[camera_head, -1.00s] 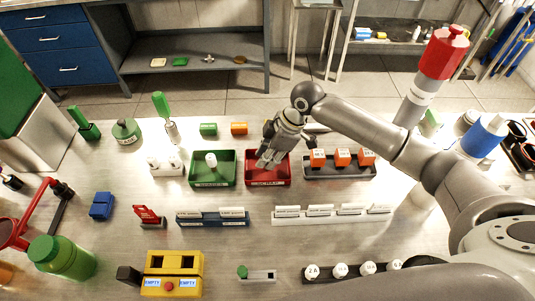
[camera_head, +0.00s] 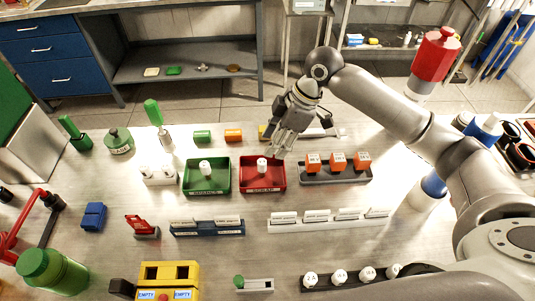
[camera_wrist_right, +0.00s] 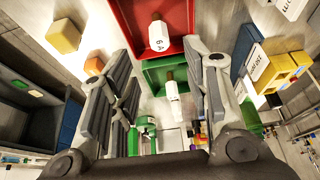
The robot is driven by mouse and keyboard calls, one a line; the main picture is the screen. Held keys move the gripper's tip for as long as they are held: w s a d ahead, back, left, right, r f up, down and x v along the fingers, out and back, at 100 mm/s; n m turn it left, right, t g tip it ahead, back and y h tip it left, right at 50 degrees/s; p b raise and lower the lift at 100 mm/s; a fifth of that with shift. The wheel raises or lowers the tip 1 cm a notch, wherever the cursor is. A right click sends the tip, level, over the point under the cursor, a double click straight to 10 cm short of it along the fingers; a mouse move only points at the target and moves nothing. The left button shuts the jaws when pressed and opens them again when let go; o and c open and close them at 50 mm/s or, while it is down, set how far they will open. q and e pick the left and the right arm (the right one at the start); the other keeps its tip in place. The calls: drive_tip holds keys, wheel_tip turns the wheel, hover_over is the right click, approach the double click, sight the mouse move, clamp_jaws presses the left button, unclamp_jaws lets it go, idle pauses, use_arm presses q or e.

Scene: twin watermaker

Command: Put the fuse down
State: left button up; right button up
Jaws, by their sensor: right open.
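A white fuse (camera_head: 262,164) stands upright in the red tray (camera_head: 279,186) in the head view. In the right wrist view this fuse (camera_wrist_right: 158,34) bears the label 6 A, and the red tray (camera_wrist_right: 184,15) is around it. Another white fuse (camera_head: 205,168) stands in the green tray (camera_head: 222,190) to the left; it also shows in the right wrist view (camera_wrist_right: 172,90). My right gripper (camera_head: 282,148) is open and empty above the back right of the red tray, apart from the fuse. My left gripper is not in view.
A grey rack with orange blocks (camera_head: 338,162) stands just right of the red tray. Label holders (camera_head: 320,225) and a fuse rack (camera_head: 350,279) stand in front. Bare table lies between these rows.

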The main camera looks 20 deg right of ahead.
drive_tip(key=shift+v, duration=1.45)
drive_tip(key=shift+f, duration=0.1)
